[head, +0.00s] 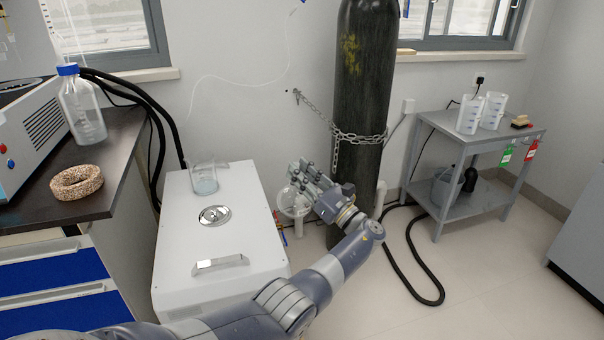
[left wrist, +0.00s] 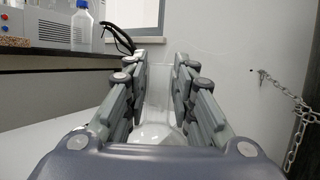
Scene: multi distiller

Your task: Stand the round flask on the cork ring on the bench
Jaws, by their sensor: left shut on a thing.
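The round flask (head: 289,206) is clear glass. My left gripper (head: 305,187) is shut on it, in the air to the right of the white cabinet and in front of the gas cylinder. In the left wrist view the flask (left wrist: 158,130) shows faintly between the fingers, its lower part partly hidden by the gripper body. The cork ring (head: 76,182) is brown, speckled and empty. It lies flat on the dark bench (head: 125,158) at the left, well away from the flask. Its edge shows at the far left of the left wrist view (left wrist: 12,42). My right gripper is not in view.
A blue-capped bottle (head: 84,110) stands behind the ring, beside a grey instrument (head: 35,125). A glass beaker (head: 204,180) stands on the white cabinet (head: 180,245) between flask and bench. A chained gas cylinder (head: 362,70) and a grey trolley (head: 450,128) are to the right.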

